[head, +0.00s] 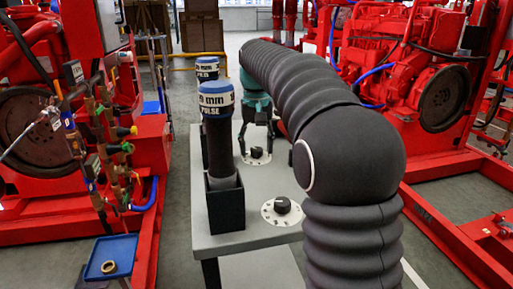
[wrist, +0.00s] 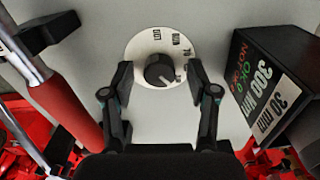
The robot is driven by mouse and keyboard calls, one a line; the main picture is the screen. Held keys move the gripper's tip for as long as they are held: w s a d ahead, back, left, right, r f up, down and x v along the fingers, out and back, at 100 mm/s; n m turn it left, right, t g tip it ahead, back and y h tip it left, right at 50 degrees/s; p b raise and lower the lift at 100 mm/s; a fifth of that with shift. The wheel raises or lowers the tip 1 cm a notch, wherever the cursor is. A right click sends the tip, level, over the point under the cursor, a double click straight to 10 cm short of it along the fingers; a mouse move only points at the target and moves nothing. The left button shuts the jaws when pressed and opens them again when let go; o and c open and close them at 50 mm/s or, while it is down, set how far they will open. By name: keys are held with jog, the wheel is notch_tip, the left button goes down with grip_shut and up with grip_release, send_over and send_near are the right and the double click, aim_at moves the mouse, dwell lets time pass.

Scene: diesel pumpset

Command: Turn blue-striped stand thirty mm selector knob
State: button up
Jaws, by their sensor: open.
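A black round selector knob (wrist: 159,69) sits on a white lettered dial plate (wrist: 143,44) on the grey stand top. In the head view this is the farther knob (head: 257,153). My gripper (wrist: 160,80) is open, with one finger on each side of the knob; I cannot tell whether either touches it. In the head view my gripper (head: 257,137) points down over that knob. A second, nearer knob (head: 282,205) on its own white dial has nothing at it. A black box (wrist: 275,80) labelled "30 mm" and "300 mm" stands to the right in the wrist view.
A blue-and-white banded probe (head: 217,100) stands upright in a black holder (head: 226,208) on the grey stand (head: 240,238); another blue-topped one (head: 207,68) is behind. Red engines (head: 445,95) stand on both sides. A blue tray (head: 110,258) holds a ring at lower left.

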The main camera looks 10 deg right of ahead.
jog(key=shift+f, duration=0.2)
grip_shut()
jog(key=shift+n, duration=0.4)
jog(key=n, duration=0.2)
jog(key=shift+n, duration=0.4)
jog(key=n, duration=0.3)
jog(key=shift+d+n, duration=0.1)
jog(key=shift+n, duration=0.2)
jog(key=n, duration=0.6)
jog(key=shift+w, duration=0.1)
jog(key=shift+n, duration=0.4)
